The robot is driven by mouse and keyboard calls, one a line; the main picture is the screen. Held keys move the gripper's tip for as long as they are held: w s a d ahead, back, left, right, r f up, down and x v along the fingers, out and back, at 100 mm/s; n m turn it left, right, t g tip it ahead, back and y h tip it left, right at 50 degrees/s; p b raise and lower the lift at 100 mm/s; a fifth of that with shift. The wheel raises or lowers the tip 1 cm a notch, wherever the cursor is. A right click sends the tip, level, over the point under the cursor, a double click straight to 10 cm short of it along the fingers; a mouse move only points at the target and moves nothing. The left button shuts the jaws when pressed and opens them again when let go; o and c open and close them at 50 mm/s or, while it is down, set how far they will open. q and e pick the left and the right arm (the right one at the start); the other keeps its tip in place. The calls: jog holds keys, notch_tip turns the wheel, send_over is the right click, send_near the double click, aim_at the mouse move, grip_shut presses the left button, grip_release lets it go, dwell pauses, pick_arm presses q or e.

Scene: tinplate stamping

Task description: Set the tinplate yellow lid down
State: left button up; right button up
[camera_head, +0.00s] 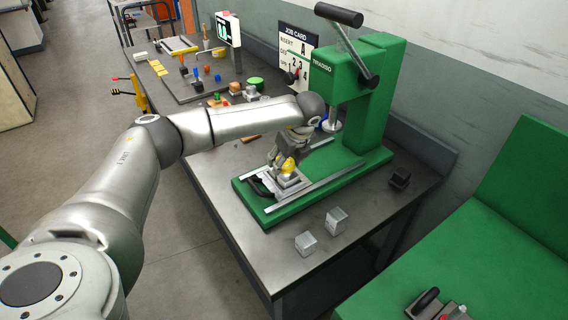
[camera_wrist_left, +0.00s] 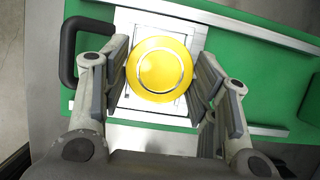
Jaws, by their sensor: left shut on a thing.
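The yellow lid (camera_wrist_left: 160,69) is a round disc with a ring on its face. In the left wrist view it sits between the two fingers of my left gripper (camera_wrist_left: 161,80), which is shut on it. Under it is a silver plate (camera_wrist_left: 190,28) with a black handle (camera_wrist_left: 70,50) on the green press base (camera_wrist_left: 245,60). In the head view the lid (camera_head: 288,165) shows small below my left gripper (camera_head: 282,160), over the plate. I cannot tell whether the lid touches the plate. My right gripper is not in view.
The green press (camera_head: 358,100) with its lever stands just behind. Two grey blocks (camera_head: 336,219) and a small black block (camera_head: 400,180) stand on the table. A job card (camera_head: 297,55) stands at the back. Coloured tools and parts lie on the far left of the bench.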

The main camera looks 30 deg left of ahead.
aim_at(286, 163)
pick_arm(q)
jog(key=shift+r, duration=0.1)
jog(key=shift+c, duration=0.4)
jog(key=shift+r+b, duration=0.45)
jog(key=shift+b, duration=0.05)
notch_tip(286, 163, up, 2)
jog(key=shift+d+r+b, duration=0.1)
jog(key=shift+b, duration=0.5)
jog(key=s+d+r+b, duration=0.1)
jog(key=s+d+r, duration=0.7)
jog(key=s, duration=0.3)
jog(key=shift+s+r+b, duration=0.25)
jog(key=shift+r+b, duration=0.15)
jog(key=shift+r, duration=0.5)
